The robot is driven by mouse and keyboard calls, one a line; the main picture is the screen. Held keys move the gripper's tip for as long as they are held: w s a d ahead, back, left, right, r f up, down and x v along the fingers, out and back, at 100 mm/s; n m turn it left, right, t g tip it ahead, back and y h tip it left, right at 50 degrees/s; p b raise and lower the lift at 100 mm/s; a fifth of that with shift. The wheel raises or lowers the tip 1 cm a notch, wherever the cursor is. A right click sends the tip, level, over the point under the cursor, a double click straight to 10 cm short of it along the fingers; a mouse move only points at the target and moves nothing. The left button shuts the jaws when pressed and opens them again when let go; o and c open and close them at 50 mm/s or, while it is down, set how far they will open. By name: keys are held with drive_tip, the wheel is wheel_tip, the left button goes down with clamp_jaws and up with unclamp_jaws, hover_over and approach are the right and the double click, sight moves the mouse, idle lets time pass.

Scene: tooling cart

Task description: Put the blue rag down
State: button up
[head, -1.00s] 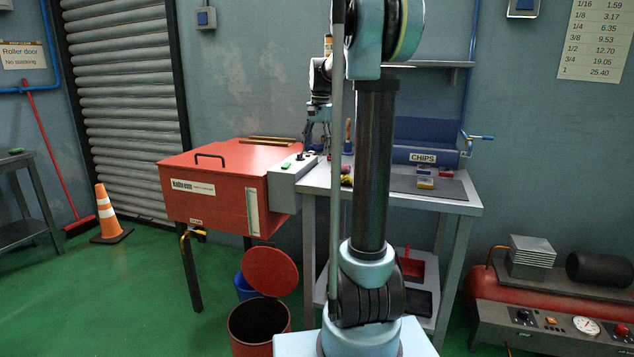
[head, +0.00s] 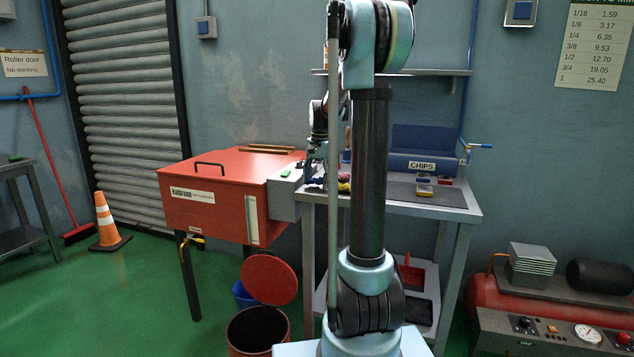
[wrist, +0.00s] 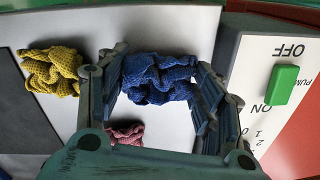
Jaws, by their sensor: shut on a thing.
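The blue rag (wrist: 160,78) is crumpled between the two fingers of my gripper (wrist: 162,88) in the wrist view. My gripper is shut on it, over the light grey bench top; I cannot tell whether the rag touches the bench. A yellow rag (wrist: 50,72) lies beside it to the left, and a pink rag (wrist: 127,134) lies below it in the picture, partly hidden by the gripper. In the head view my gripper (head: 314,174) is low at the bench's left end, and the blue rag is too small there to make out surely.
The control box with a green button (wrist: 284,84) stands close to the right finger. The red cabinet (head: 215,195) adjoins the bench (head: 425,211). A dark mat (wrist: 25,110) lies beyond the yellow rag. An open red bin (head: 258,328) stands on the floor.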

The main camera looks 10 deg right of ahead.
drive_tip(key=shift+s+f, duration=0.1)
drive_tip(key=shift+f, duration=0.35)
drive_tip(key=shift+c, duration=0.4)
drive_tip(key=shift+f, duration=0.1)
drive_tip(key=shift+c, duration=0.8)
drive_tip(key=o, duration=1.3)
drive_tip(key=shift+o, duration=0.2)
